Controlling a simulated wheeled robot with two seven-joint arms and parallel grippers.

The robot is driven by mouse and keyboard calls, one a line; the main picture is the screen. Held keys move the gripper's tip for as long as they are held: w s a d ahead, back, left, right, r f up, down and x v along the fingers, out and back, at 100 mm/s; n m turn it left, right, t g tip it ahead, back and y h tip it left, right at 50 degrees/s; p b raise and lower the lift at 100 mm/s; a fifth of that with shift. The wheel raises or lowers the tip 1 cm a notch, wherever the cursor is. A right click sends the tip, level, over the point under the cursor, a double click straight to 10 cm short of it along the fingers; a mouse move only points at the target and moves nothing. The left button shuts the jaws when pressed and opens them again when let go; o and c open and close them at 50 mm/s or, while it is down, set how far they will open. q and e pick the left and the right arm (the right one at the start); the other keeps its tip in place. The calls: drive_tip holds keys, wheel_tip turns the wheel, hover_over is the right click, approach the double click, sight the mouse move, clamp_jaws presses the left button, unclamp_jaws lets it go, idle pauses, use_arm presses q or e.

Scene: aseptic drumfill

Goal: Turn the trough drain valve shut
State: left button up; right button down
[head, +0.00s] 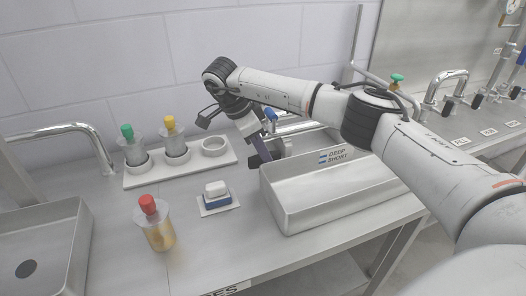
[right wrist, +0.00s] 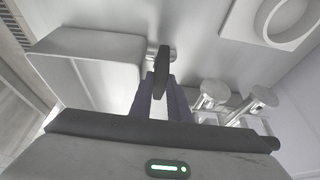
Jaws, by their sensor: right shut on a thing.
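The steel trough (head: 343,205) with a "DEEP SHORT" label stands on the bench right of centre; it also shows at the left of the right wrist view (right wrist: 92,47). Its drain valve (head: 281,149) sits at the trough's left end, partly hidden by my gripper. In the right wrist view the dark valve handle (right wrist: 161,66) stands out from a short metal stub beside the trough wall. My right gripper (head: 259,155) is shut on this handle, with the dark fingers (right wrist: 164,90) on either side of it. My left gripper is not in view.
A white rack (head: 190,167) holds a green-capped bottle (head: 132,146) and a yellow-capped bottle (head: 174,138). A red-capped bottle (head: 156,226) and a blue-and-white block (head: 216,194) stand in front. A sink (head: 45,245) is at left; taps rise at the back right.

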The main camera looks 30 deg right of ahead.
sight(252, 158)
drive_tip(key=c, duration=1.7)
unclamp_jaws()
drive_tip(key=shift+r, duration=0.35)
drive_tip(key=p+v, duration=0.1)
drive_tip(key=v, duration=0.5)
drive_tip(key=shift+w+a, duration=0.1)
drive_tip(key=shift+w+a+r, duration=0.1)
drive_tip(key=shift+a+r, duration=0.15)
drive_tip(key=shift+r, duration=0.4)
drive_tip(key=shift+f, duration=0.1)
